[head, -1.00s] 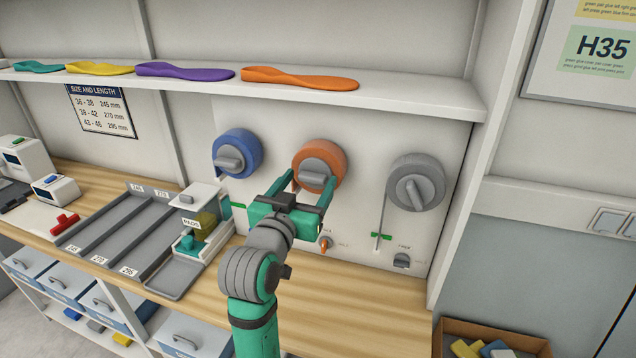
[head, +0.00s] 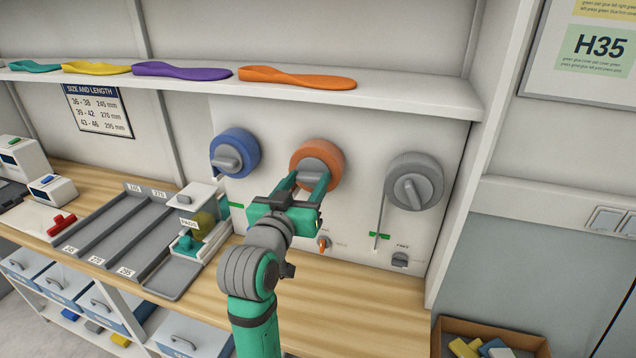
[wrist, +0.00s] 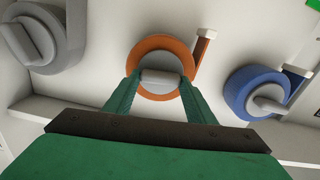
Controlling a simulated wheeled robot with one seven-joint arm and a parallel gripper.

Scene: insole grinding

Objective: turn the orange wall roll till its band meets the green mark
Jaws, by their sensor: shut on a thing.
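The orange wall roll (head: 330,155) hangs on the back panel between a blue and a grey roll. My gripper (head: 311,178) is at its front, with its fingers on either side of the grey knob (wrist: 160,76) at the roll's centre, shut on it. In the wrist view the orange band (wrist: 200,53) runs off one side of the roll and ends in a pale tip (wrist: 207,33). In the head view my gripper hides this band. I cannot make out the orange roll's green mark in either current view.
The blue roll (head: 243,150) and grey roll (head: 425,175) flank the orange one. A green mark (head: 380,235) shows below the grey roll. A shelf with insoles (head: 420,92) runs above; the pads dispenser (head: 198,210) stands left on the wooden bench.

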